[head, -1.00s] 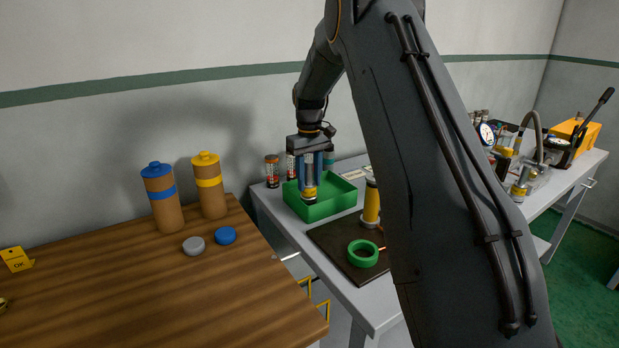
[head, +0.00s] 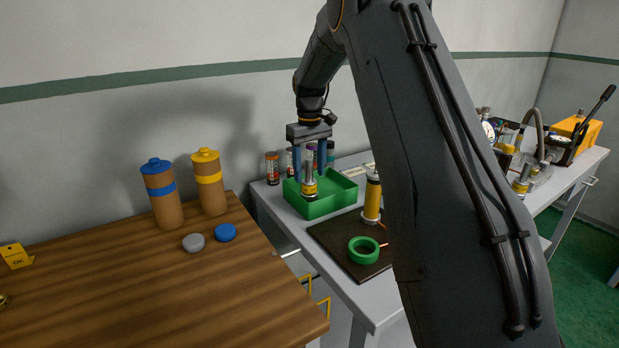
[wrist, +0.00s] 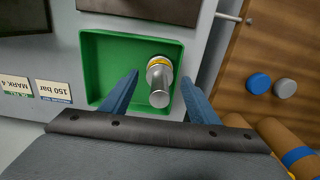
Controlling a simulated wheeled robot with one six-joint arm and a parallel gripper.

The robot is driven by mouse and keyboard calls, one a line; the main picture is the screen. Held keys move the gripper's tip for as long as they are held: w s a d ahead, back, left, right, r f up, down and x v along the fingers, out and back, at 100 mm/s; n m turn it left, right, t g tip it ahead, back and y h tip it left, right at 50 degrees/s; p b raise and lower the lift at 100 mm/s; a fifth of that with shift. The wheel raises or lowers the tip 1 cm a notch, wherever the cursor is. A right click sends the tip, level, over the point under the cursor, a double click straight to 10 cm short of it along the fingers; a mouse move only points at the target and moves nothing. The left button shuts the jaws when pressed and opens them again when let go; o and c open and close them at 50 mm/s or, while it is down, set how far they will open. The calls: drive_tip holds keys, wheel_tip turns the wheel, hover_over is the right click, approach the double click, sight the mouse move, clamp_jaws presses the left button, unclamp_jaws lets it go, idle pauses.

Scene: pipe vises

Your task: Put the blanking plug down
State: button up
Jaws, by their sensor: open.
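The blanking plug (head: 309,188) is a silver cylinder with a yellow band. It stands upright inside the green tray (head: 328,206), and it also shows in the wrist view (wrist: 159,82) towards one side of the tray floor. My gripper (head: 310,174) is above the tray with its blue fingers spread to either side of the plug. In the wrist view my gripper (wrist: 158,80) shows a clear gap between each finger and the plug. The tray (wrist: 105,65) holds nothing else that I can see.
A dark mat (head: 335,243) with a green ring (head: 363,250) and a yellow cylinder (head: 372,198) lies in front of the tray. Several small jars (head: 272,168) stand behind it. A wooden table (head: 130,285) with blue and yellow-capped tubes is at left.

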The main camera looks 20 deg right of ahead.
wheel_tip(320, 180, up, 10)
drive_tip(key=shift+f+b, duration=0.1)
drive_tip(key=shift+b, duration=1.05)
drive_tip(key=s+a+f, duration=0.3)
drive_tip(key=s+f, duration=0.2)
drive_tip(key=s, duration=0.7)
drive_tip(key=s+a+f+m, duration=0.1)
drive_tip(key=s+a+f, duration=0.3)
drive_tip(key=s, duration=0.8)
drive_tip(key=s+a+f+m, duration=0.1)
drive_tip(key=s+a+f, duration=0.2)
drive_tip(key=s+f, duration=0.5)
drive_tip(key=shift+s+a+t, duration=0.15)
drive_tip(key=shift+s+a, duration=0.05)
drive_tip(key=shift+s, duration=0.8)
drive_tip(key=shift+s+a+t, duration=0.15)
drive_tip(key=shift+s+a, duration=0.05)
drive_tip(key=shift+s, duration=0.75)
